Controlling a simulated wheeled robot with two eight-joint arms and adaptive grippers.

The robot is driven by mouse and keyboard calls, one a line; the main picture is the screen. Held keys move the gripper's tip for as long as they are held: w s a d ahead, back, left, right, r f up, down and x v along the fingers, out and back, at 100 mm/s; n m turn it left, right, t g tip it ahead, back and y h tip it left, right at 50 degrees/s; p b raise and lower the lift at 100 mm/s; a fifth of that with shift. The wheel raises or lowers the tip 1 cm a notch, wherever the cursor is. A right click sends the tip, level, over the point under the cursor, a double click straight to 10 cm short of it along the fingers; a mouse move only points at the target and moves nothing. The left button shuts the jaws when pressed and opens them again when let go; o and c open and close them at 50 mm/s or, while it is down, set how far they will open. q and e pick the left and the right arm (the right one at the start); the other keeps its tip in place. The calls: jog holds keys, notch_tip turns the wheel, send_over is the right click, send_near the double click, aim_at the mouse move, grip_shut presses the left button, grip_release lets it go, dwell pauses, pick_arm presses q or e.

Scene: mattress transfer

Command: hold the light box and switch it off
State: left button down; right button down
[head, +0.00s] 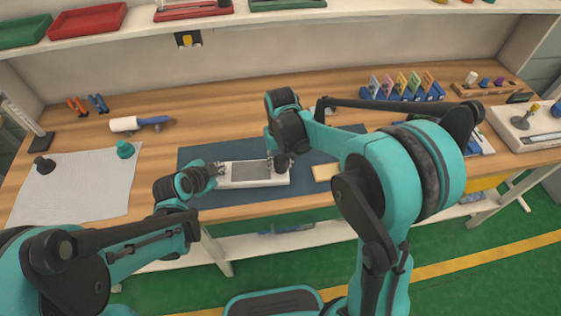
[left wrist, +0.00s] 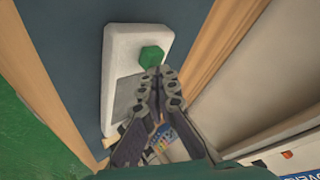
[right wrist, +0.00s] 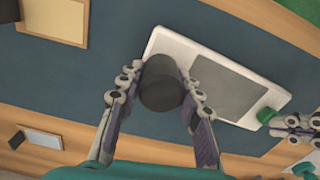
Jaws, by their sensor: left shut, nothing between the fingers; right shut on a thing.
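The light box (head: 238,182) is a flat white box with a grey panel, lying on the dark blue mat. The right wrist view shows the box (right wrist: 185,48) with a dark round knob (right wrist: 160,85) at one end and a green button (right wrist: 266,115) at the other. My right gripper (right wrist: 165,82) has its fingers on both sides of the knob and is shut on it. My left gripper (left wrist: 158,73) is shut and empty, its tips at the green button (left wrist: 152,57); I cannot tell whether they press it. The panel looks plain grey.
The blue mat (head: 210,152) covers the middle of the wooden table. A tan pad (head: 325,172) lies right of the box. A white-and-blue roller (head: 135,123), a green knob (head: 124,149) and a light cloth (head: 75,190) are at left. Several coloured items stand in a blue rack (head: 400,92) behind.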

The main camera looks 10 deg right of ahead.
aim_at(222, 177)
pick_arm(q)
notch_tip(222, 177, up, 6)
dwell(0.7)
pick_arm(e)
jog(key=c, duration=1)
grip_release()
jog(key=shift+o, duration=0.2)
